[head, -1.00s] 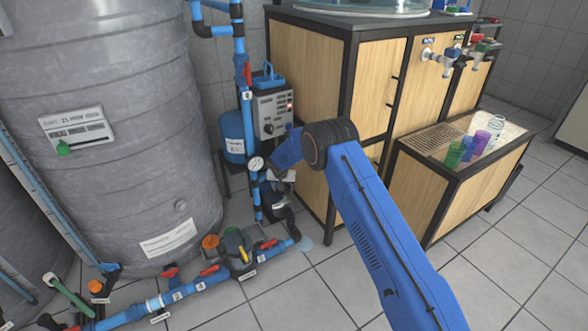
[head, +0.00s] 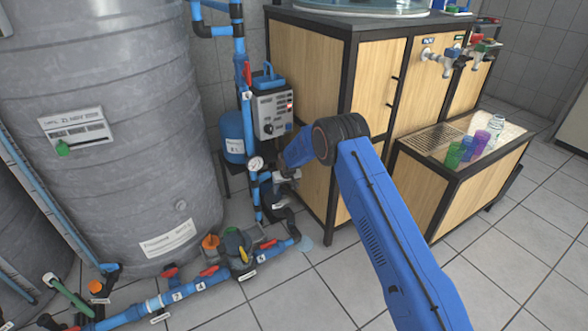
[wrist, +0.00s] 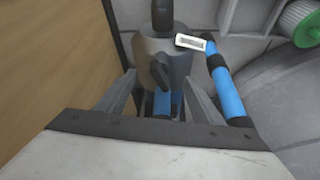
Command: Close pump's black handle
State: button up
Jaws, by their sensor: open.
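In the wrist view the pump (wrist: 150,47) is a grey cylinder ahead of my gripper (wrist: 161,78). The black handle (wrist: 159,70) is a small dark lever on its near side, slightly tilted. My gripper is open, with one finger on each side of the handle; I cannot tell whether either touches it. In the head view the pump (head: 272,197) stands low by the cabinet's left side, partly hidden by pipes. My gripper (head: 278,180) is small there, just above it, and the handle cannot be made out.
Blue pipes (wrist: 229,84) run close beside the pump. A pressure gauge (head: 256,163) sits left of my gripper. The wooden cabinet (head: 310,75) stands to the right, and a large grey tank (head: 120,120) to the left. Red-handled valves (head: 208,271) line the floor pipe.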

jog(key=shift+w+d+n+g+y, duration=0.1)
jog(key=shift+n+g+y, duration=0.25)
jog(key=shift+n, duration=0.85)
jog(key=shift+d+n+g+y, duration=0.1)
jog(key=shift+n+g+y, duration=0.25)
jog(key=shift+n, duration=0.85)
jog(key=shift+r, duration=0.3)
jog(key=v, duration=1.6)
jog(key=shift+s+d+r, duration=0.25)
jog(key=shift+r, duration=0.05)
jog(key=c, duration=0.4)
jog(key=shift+n, duration=0.8)
jog(key=x, duration=0.5)
jog(key=shift+w+d+f, duration=0.1)
jog(key=shift+w+d, duration=0.05)
jog(key=shift+w, duration=0.1)
jog(key=c, duration=0.4)
jog(key=x, duration=1.2)
jog(key=shift+a, duration=0.3)
